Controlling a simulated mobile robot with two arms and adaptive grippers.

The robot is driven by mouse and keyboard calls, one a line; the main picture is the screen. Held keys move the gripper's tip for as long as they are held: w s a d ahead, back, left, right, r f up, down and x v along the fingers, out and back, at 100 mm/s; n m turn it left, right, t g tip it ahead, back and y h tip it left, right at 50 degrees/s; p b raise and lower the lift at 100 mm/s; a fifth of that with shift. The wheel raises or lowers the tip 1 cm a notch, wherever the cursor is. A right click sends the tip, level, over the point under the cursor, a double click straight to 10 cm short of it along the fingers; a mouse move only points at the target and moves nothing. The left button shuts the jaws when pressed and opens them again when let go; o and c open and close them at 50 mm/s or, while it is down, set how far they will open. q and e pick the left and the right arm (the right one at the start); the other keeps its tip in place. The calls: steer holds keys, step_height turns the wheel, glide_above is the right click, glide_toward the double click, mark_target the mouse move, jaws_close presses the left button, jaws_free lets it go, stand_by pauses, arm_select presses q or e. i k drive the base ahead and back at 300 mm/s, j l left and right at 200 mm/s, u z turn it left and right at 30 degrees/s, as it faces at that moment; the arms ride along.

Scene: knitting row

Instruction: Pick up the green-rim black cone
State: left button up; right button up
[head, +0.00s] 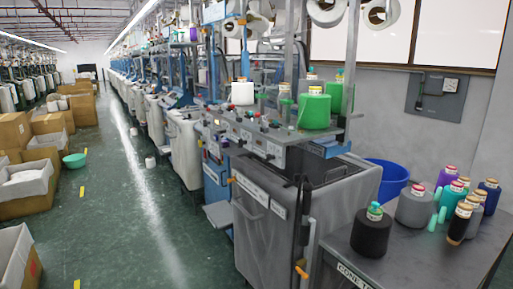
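The black cone (371,235) stands upright at the near left of the grey table (419,270). A green rim with a small pale top shows at its tip. It stands apart from the grey cone with a red top (413,207) behind it to the right. Neither of my grippers is in the head view, so I cannot see their state.
Several purple, teal, dark blue and dark cones (459,222) crowd the table's right side. Loose green tubes (437,218) stand among them. A blue bucket (388,178) is behind the table. A knitting machine (275,215) adjoins on the left. The aisle floor (125,220) is open.

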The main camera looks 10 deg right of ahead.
mark_target(370, 235)
steer(key=i+j+z, duration=0.2)
steer(key=j, duration=0.25)
steer(key=i+j+z, duration=0.1)
steer(key=j+z, duration=0.15)
steer(key=j, duration=0.25)
steer(key=i+j+z, duration=0.2)
steer(key=j, duration=0.35)
steer(key=j+z, duration=0.25)
steer(key=j, duration=0.25)
steer(key=i+j, duration=0.35)
steer(key=i, duration=0.2)
steer(key=i+j, duration=0.35)
steer(key=i, duration=0.15)
steer(key=z, duration=1.25)
